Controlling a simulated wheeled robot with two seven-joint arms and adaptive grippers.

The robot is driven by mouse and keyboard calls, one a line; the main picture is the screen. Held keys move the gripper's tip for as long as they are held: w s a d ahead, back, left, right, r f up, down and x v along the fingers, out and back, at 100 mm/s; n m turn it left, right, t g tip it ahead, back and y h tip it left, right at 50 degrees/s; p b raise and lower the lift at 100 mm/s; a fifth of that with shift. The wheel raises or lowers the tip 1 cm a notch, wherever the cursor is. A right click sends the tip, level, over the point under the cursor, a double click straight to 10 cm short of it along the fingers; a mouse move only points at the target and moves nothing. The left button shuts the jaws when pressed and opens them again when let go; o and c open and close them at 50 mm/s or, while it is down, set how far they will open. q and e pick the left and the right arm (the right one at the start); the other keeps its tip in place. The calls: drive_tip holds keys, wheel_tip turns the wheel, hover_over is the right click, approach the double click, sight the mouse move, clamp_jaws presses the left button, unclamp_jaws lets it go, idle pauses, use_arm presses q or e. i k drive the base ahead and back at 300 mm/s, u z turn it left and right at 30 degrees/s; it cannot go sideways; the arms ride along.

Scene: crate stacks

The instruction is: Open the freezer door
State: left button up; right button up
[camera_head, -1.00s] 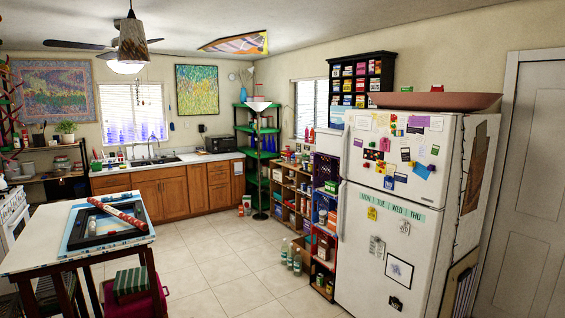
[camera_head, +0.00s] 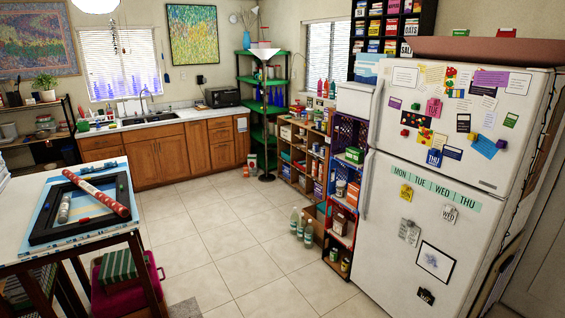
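A white refrigerator (camera_head: 385,235) stands at the right in the head view. Its upper door, the freezer door (camera_head: 410,140), is covered with papers and magnets and looks shut. A long white handle (camera_head: 374,112) runs down the left edge of the freezer door. The lower door has its own handle (camera_head: 368,185) on the left edge, with a weekday strip and some papers on its face. Neither of my grippers is in view.
A table (camera_head: 30,255) with a black frame and a red rolled item on it stands at the left. Crate shelves (camera_head: 342,222) adjoin the refrigerator's left side, with bottles (camera_head: 300,226) on the floor before them. The tiled floor (camera_head: 225,245) between is clear.

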sight(494, 104)
drive_tip(key=i, duration=4.05)
drive_tip(key=z, duration=1.05)
